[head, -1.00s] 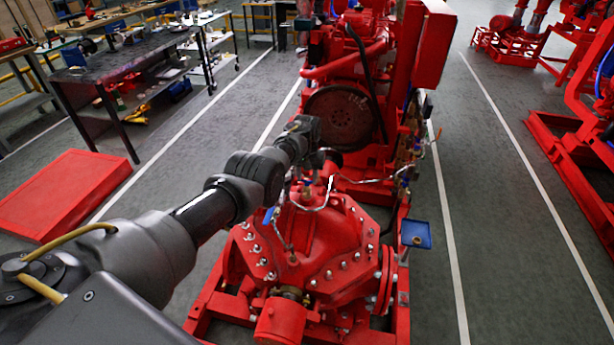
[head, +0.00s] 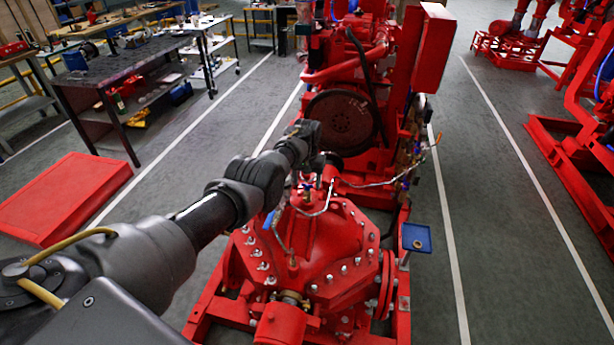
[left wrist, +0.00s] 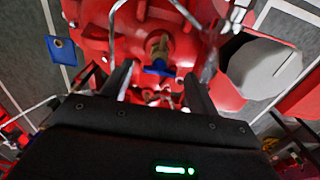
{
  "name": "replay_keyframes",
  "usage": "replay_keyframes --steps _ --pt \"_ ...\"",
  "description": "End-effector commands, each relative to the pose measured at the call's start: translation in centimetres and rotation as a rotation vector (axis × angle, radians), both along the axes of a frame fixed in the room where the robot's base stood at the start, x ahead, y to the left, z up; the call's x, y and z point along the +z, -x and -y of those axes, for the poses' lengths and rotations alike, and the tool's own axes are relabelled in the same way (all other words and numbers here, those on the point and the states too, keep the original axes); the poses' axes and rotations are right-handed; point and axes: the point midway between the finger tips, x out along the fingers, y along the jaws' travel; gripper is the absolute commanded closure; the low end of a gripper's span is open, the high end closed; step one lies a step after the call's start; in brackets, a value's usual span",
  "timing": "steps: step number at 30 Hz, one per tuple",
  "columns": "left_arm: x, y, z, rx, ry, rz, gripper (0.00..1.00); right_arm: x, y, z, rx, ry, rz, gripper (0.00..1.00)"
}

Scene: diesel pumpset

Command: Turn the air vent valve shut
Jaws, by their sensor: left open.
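The air vent valve (left wrist: 158,52) has a brass body and a small blue handle in the left wrist view. It stands on top of the red pump casing (head: 325,240). In the head view its blue handle (head: 307,187) shows just below the end of my left arm. My left gripper (left wrist: 158,76) is open, with one finger on each side of the blue handle in the left wrist view. Nothing is held between the fingers. I cannot tell whether they touch the handle. In the head view the fingers are mostly hidden by my wrist. My right gripper is not in view.
Thin metal pipes (head: 372,183) run close around the valve. A blue lever (head: 269,220) sits to its left. The red engine with its round flywheel (head: 341,120) stands behind. A small blue tray (head: 416,238) is on the right.

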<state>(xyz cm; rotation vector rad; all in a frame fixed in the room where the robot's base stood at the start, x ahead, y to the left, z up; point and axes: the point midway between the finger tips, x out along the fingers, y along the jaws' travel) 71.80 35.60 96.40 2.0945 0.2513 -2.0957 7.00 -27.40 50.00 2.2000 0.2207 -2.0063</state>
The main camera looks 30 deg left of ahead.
Motion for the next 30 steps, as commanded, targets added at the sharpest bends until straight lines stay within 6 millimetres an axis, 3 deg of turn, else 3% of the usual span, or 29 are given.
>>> replay_keyframes --steps 6,18,30 --pt "3.2 0.0 0.0 0.0 -0.001 0.003 0.4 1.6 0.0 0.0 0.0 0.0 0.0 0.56" --pt "9.5 0.0 -0.1 0.0 0.0 0.002 0.4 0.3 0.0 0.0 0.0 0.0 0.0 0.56" --pt "10.7 0.0 -0.1 0.0 0.0 0.0 0.4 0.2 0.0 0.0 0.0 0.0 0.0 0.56"
